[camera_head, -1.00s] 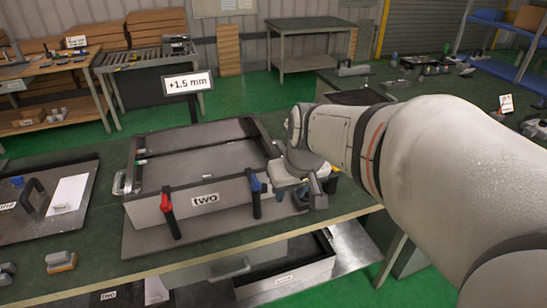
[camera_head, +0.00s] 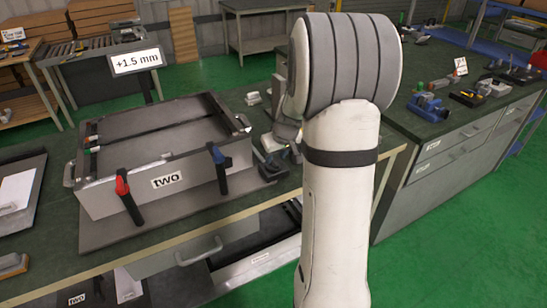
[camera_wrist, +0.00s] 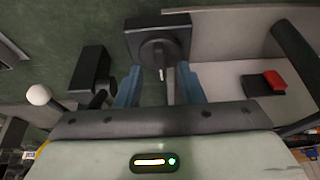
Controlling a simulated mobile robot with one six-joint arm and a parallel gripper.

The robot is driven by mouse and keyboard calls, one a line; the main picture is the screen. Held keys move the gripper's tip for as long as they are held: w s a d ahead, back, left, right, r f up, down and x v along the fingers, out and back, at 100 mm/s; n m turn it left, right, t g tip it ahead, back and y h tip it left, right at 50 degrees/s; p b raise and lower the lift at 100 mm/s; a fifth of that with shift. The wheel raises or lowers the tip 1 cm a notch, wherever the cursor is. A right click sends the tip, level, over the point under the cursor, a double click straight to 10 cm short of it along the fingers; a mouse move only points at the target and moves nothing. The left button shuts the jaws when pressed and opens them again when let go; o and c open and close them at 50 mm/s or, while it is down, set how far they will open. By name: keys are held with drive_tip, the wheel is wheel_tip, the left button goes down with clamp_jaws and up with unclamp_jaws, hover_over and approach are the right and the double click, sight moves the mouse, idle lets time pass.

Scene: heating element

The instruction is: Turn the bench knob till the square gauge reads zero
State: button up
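A sign on a post (camera_head: 136,61) behind the box marked "two" reads +1.5 mm; I cannot tell whether it is the square gauge. The grey box "two" (camera_head: 168,181) stands on the green-topped bench, with a red-handled and a blue-handled clamp at its front. In the wrist view a dark round knob (camera_wrist: 157,50) with a pale pointer sits on a black block.
A dark block with a white ball-ended lever (camera_wrist: 40,96) lies left of my gripper in the wrist view. A red-topped piece (camera_wrist: 274,80) is to the right. In the head view, another bench (camera_head: 440,130) with drawers and tools stands at the right. Green floor is clear there.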

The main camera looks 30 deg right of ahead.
drive_tip(key=shift+x, duration=0.9)
drive_tip(key=shift+c, duration=0.3)
clamp_jaws()
